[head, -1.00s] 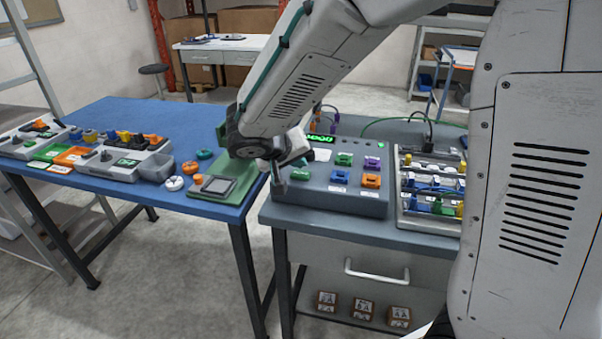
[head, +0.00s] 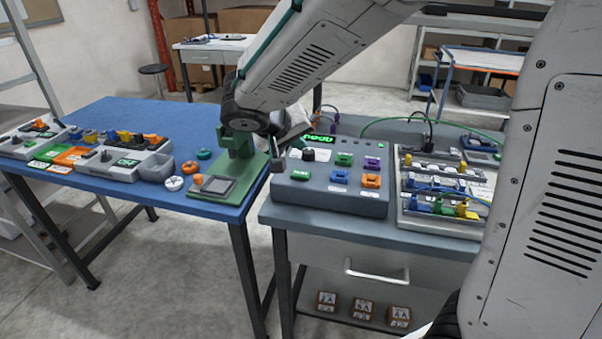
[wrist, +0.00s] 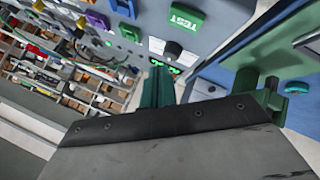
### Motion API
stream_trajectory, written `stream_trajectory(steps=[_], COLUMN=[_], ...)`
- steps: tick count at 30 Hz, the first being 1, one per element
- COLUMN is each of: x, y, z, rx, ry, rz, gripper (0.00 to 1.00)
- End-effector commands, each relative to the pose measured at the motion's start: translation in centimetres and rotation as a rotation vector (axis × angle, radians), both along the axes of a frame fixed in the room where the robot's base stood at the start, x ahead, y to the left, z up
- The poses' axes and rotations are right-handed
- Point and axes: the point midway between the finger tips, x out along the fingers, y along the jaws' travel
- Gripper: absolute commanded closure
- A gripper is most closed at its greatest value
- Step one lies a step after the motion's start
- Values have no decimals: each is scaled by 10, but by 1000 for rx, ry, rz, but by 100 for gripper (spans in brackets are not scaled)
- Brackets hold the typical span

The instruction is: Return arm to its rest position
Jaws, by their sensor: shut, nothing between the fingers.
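My gripper (head: 277,160) is shut and empty. In the head view it hangs at the left end of the grey control box, and my arm hides part of it. The grey control box (head: 325,197) has a green lit display and several coloured blocks on its top. In the wrist view my gripper's dark body fills the lower part, and the control box with its green TEST button (wrist: 187,18) shows beyond it.
A green press-like fixture (head: 237,150) stands on the right end of the blue table (head: 110,115), close to my arm. A rack of coloured parts (head: 440,200) is to the right of the control box. Wooden cubes (head: 362,307) sit on the shelf below.

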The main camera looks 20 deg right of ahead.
Motion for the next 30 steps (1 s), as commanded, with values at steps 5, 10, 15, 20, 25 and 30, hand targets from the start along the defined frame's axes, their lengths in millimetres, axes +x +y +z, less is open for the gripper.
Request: stream_trajectory(steps=[5,10,15,20,25,30], x=[0,0,0,-18,-74,-139], y=[0,0,0,-3,-15,-30], z=[0,0,0,-12,-16,-8], rx=[0,0,-16,-55,-13,114], ry=[0,0,21,166,387,542], rz=[0,0,22,79,123,157], gripper=[100,100,100,100,100,100])
